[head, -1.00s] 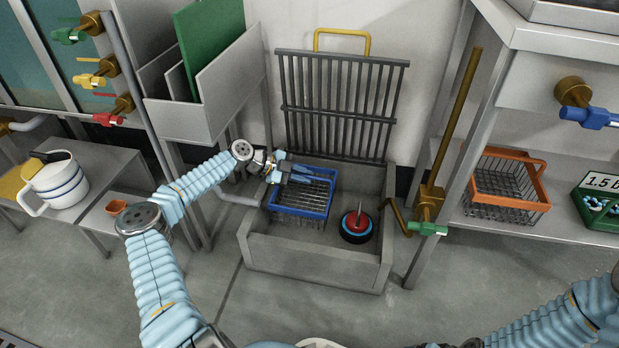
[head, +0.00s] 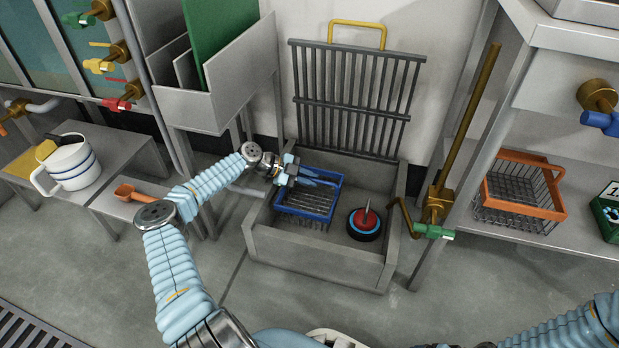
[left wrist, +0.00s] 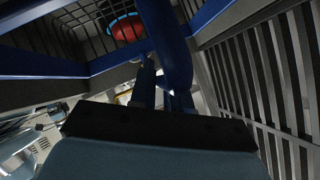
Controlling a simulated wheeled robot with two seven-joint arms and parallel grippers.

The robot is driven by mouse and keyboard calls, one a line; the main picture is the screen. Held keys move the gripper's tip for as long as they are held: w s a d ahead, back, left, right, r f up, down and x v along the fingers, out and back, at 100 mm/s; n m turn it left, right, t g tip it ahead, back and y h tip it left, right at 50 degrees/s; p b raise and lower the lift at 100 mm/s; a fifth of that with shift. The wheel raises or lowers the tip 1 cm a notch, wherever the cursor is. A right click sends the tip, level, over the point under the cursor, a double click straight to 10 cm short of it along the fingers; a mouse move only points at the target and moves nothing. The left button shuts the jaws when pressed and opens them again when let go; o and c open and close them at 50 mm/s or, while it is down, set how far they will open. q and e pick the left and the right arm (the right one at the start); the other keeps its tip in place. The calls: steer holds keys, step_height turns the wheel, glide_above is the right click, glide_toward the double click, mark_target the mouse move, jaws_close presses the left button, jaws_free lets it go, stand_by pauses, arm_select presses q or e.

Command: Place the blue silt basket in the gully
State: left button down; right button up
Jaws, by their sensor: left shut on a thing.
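The blue silt basket (head: 290,210), with a blue rim and grey wire sides, is inside the concrete gully (head: 320,265), in its left part. I cannot tell whether its bottom rests on the gully floor. My left gripper (head: 312,180) is shut on the basket at its back left, by its rim or handle. In the left wrist view the fingers (left wrist: 160,88) close on a blue bar of the basket (left wrist: 45,63). My right arm shows at the lower right of the head view, but its gripper is out of frame.
A red and black round thing with a stem (head: 365,222) sits in the gully right of the basket. A barred grate (head: 352,95) leans on the wall behind. An orange basket (head: 520,190) is on the right shelf.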

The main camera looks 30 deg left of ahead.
arm_select(q)
steer(key=shift+f, duration=0.2)
steer(key=c, duration=1.1)
jaws_free()
steer(key=shift+f, duration=0.2)
steer(key=shift+r, duration=0.1)
steer(key=shift+r, duration=0.35)
steer(key=p+v, duration=0.1)
steer(key=v, duration=1.1)
steer(key=shift+r, duration=0.3)
